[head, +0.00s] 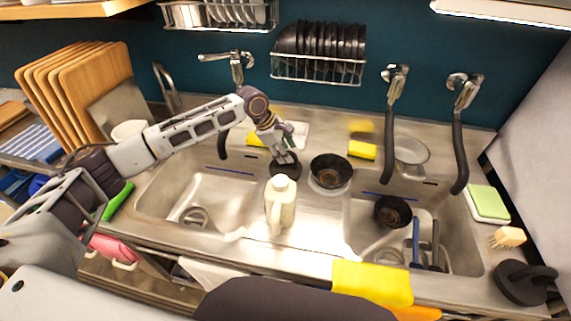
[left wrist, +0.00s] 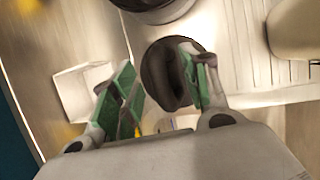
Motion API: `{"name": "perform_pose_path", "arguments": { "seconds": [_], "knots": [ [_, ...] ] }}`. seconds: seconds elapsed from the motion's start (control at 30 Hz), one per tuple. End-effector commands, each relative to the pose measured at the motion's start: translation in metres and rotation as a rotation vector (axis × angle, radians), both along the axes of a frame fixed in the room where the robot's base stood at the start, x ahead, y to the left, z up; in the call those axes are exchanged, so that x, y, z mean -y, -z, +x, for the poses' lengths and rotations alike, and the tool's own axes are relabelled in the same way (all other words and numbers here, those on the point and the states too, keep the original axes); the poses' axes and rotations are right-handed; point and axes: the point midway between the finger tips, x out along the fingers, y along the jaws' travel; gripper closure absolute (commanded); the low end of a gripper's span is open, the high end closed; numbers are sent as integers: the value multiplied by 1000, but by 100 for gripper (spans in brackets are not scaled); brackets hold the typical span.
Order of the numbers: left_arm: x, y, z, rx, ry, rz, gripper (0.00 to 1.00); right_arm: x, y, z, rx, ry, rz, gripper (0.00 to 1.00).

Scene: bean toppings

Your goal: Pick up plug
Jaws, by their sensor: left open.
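A dark round plug (head: 283,171) with a raised ridge handle sits on the steel ledge between the two basins, behind a cream jug. In the left wrist view the plug (left wrist: 160,62) lies between and beyond the fingertips. My left gripper (head: 287,158) reaches down over it from behind and partly hides it in the head view. Its green-padded fingers (left wrist: 158,82) are apart, with the right finger overlapping the plug's handle. I cannot tell whether they touch it. My right gripper is not in view.
The cream jug (head: 280,208) stands just in front of the plug. A black bowl (head: 330,171) stands close on its right. Yellow sponges (head: 362,150) lie behind. Another black plug-like disc (head: 525,283) lies at the far right. The left basin (head: 205,195) is mostly empty.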

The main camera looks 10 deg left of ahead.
Motion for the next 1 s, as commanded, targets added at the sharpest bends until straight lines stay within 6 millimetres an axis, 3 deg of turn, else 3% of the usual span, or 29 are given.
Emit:
{"name": "perform_pose_path", "arguments": {
  "seconds": [0.2, 0.67, 1.0],
  "knots": [
    [6, 13, 3, 0, 1, 0, 54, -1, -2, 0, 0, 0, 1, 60],
    [6, 14, 3, 0, 1, 0, 54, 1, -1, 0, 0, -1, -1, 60],
    [6, 14, 3, 0, 1, 0, 97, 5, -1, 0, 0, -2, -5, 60]
  ]
}}
